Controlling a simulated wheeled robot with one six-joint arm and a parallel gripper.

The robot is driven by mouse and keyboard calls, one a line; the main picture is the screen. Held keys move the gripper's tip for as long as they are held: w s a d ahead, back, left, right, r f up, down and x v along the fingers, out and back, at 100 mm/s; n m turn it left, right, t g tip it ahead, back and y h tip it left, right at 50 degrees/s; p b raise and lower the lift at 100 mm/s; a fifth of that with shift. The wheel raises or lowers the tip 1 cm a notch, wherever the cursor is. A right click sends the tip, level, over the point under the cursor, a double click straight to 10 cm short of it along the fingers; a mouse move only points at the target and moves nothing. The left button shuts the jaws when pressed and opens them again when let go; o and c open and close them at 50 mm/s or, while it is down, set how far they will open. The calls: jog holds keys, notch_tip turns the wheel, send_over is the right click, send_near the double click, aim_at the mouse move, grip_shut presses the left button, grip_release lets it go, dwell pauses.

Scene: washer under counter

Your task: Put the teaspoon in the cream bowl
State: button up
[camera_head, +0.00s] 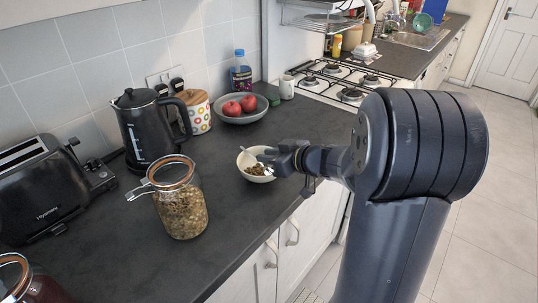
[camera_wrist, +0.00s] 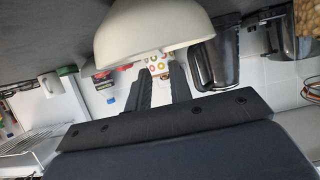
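The cream bowl (camera_head: 257,177) stands upright on the dark counter near its front edge, with brown bits inside. Its pale outside also shows upside down in the wrist view (camera_wrist: 150,28). My gripper (camera_head: 272,158) is at the bowl's right side, with its fingertips over the rim. In the wrist view, my gripper's two dark fingers (camera_wrist: 161,72) are apart, with a spotted canister visible through the gap. No teaspoon is clearly visible between the fingers.
A glass jar of grain (camera_head: 181,208), black kettle (camera_head: 145,130) and toaster (camera_head: 50,190) stand to the left. Behind are the spotted canister (camera_head: 198,115), a grey fruit bowl (camera_head: 240,115) and a white mug (camera_head: 287,88). Bare counter lies between jar and bowl.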

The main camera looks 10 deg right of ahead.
jog(key=shift+o, duration=0.8)
jog(key=shift+r, duration=0.1)
jog(key=r+p, duration=0.1)
jog(key=p, duration=0.2)
jog(key=shift+r, duration=0.2)
jog(key=b+v, duration=0.2)
jog(key=v, duration=1)
jog(key=shift+f, duration=0.3)
jog(key=x, duration=1.2)
jog(key=shift+w+f, duration=0.1)
jog(key=shift+f, duration=0.3)
jog(key=shift+f+b, duration=0.1)
jog(key=shift+b, duration=0.25)
